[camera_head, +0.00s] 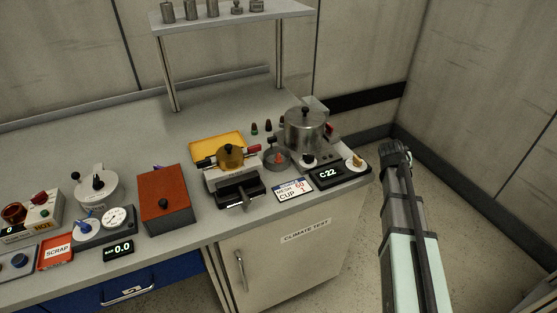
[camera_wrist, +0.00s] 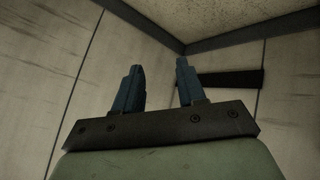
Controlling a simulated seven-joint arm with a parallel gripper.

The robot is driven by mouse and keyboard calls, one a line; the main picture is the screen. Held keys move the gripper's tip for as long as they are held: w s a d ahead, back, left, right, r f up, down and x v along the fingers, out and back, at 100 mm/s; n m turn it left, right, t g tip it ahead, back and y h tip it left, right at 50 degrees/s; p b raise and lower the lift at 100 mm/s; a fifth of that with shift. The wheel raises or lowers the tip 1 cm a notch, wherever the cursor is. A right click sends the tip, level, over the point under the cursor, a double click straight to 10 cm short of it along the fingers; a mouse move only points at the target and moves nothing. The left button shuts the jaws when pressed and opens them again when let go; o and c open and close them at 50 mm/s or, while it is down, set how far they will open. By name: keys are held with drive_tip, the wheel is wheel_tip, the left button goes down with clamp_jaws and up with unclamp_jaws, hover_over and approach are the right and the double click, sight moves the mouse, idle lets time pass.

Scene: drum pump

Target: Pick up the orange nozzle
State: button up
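Several small knob-like pieces stand in a row on the bench, left of the steel pot in the head view. One of them (camera_head: 268,127) looks reddish-orange on top, but it is too small to tell whether it is the orange nozzle. An orange-red piece (camera_head: 280,157) also sits in a small round grey dish (camera_head: 270,166) in front of them. My gripper (camera_head: 396,148) is off the bench's right end, apart from everything. In the wrist view my gripper (camera_wrist: 158,78) has its two fingers spread with nothing between them, facing bare wall and floor.
The steel pot (camera_head: 304,132) stands near the bench's right end. The C22 display (camera_head: 328,174) and a gold knob (camera_head: 355,162) lie along the front edge. A raised shelf (camera_head: 230,17) is behind. Floor right of the bench is clear.

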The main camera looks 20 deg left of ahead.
sight(279, 154)
drive_tip(key=w+a+r, duration=0.1)
drive_tip(key=a+r, duration=0.4)
drive_tip(key=r, duration=0.1)
drive_tip(key=s+a+r+n+y, duration=0.1)
drive_tip(key=s+a+r, duration=0.1)
drive_tip(key=a, duration=0.4)
drive_tip(key=s+a+r+n+g+y, duration=0.1)
drive_tip(key=s+a+r+y, duration=0.1)
drive_tip(key=s+a, duration=0.3)
drive_tip(key=s+a+r+n+y, duration=0.1)
drive_tip(key=s+a+r, duration=0.2)
drive_tip(key=a, duration=0.6)
drive_tip(key=shift+s+a+g, duration=0.15)
drive_tip(key=shift+s+g, duration=0.05)
drive_tip(key=shift+g, duration=0.1)
drive_tip(key=s+a+r+n+g+y, duration=0.2)
drive_tip(key=s+a+r, duration=0.3)
drive_tip(key=s+a, duration=0.55)
drive_tip(key=x, duration=0.9)
drive_tip(key=shift+s+a, duration=0.2)
drive_tip(key=shift+a, duration=0.2)
drive_tip(key=x, duration=0.4)
drive_tip(key=shift+w+a+r, duration=0.1)
drive_tip(key=shift+a, duration=0.3)
drive_tip(key=shift+w+a+f, duration=0.1)
drive_tip(key=shift+w+f, duration=0.1)
drive_tip(key=shift+f, duration=0.35)
